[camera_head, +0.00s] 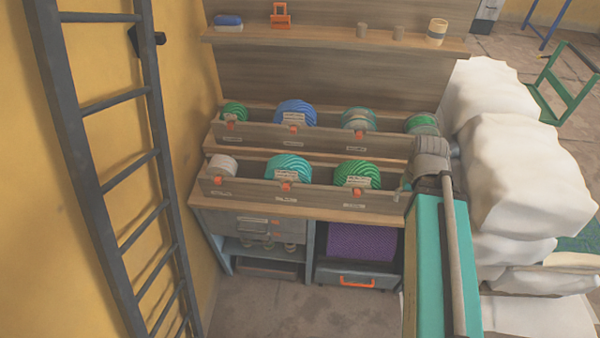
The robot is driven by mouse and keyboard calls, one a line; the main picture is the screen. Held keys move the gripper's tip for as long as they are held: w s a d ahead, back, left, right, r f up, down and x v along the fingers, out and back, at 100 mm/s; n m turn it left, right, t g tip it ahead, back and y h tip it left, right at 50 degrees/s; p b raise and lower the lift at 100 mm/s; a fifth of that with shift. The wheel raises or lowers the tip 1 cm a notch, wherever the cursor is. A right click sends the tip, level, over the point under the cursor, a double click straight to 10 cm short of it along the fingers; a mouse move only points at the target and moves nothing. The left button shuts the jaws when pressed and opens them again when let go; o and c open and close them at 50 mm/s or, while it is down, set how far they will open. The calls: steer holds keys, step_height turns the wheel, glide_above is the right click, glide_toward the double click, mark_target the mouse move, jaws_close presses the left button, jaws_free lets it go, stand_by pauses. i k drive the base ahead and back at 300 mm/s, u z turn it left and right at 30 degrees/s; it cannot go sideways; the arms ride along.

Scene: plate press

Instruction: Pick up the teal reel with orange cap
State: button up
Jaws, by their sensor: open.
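A bright teal reel (288,169) with ridged winding sits in the front wooden trough, between a white reel and a green reel. It has a pale label and an orange piece low on its front, at the trough's edge. A duller teal-grey reel (358,118) with an orange piece below it sits in the back trough. My arm rises at the right, with a teal link and a grey joint near the troughs' right end. My gripper's fingers cannot be made out. No part of my arm touches the bright teal reel.
The front trough (250,194) also holds a white reel (222,165) and a green reel (357,173). The back trough (262,134) holds a blue reel (295,112) and green ones. A ladder (120,103) stands left; white sacks (520,170) are stacked right. Floor (280,305) is clear in front.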

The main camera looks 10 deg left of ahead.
mark_target(286, 168)
steer(key=z, duration=0.3)
steer(key=k, duration=0.3)
steer(key=u, duration=1.05)
